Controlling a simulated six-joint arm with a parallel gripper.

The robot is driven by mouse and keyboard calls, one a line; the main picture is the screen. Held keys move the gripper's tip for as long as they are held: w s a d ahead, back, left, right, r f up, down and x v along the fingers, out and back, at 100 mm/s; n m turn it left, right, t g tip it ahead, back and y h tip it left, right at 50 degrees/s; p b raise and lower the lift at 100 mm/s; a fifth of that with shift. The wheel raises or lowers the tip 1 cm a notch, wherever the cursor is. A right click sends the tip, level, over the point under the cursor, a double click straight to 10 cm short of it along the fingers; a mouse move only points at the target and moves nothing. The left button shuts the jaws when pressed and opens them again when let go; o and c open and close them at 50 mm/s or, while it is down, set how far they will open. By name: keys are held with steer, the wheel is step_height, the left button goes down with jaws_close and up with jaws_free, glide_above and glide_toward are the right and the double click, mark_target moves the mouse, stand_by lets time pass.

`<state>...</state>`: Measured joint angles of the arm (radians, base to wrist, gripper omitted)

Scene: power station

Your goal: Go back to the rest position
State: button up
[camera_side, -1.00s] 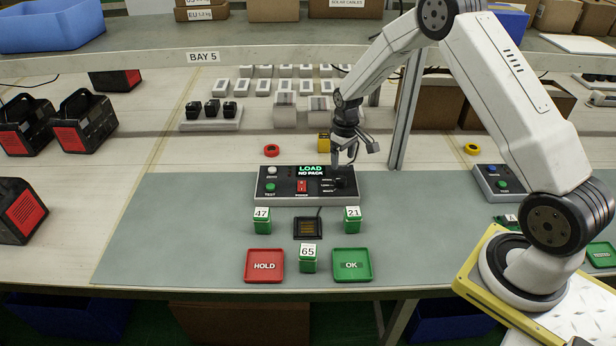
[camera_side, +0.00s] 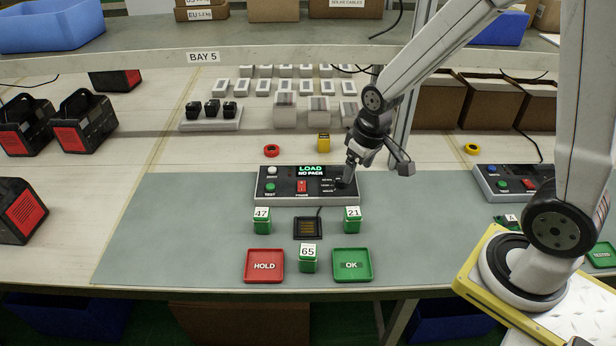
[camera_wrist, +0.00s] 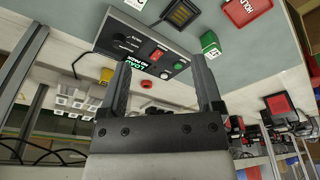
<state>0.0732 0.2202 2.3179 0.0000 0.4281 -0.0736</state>
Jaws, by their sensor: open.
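My gripper (camera_side: 374,164) is open and empty in the side view, in the air by the right end of the tester box. The wrist view shows its two fingers (camera_wrist: 160,88) spread apart with nothing between them. The tester box (camera_side: 278,185) has a lit display reading "LOAD NO PACK", a red switch and a dial at its right. It also shows upside down in the wrist view (camera_wrist: 150,42).
Green packs numbered 47 (camera_side: 262,224), 21 (camera_side: 352,225) and 65 (camera_side: 308,262) stand around a black socket (camera_side: 307,228). A red HOLD tray (camera_side: 264,266) and a green OK tray (camera_side: 351,265) lie in front. A shelf post (camera_side: 408,120) stands close behind my gripper.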

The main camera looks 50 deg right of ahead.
steer(key=s+a+r, duration=0.1)
steer(key=s+a, duration=0.1)
steer(key=s, duration=0.4)
steer(key=shift+s+a+t, duration=0.2)
steer(key=shift+a+t, duration=0.05)
steer(key=shift+t, duration=0.05)
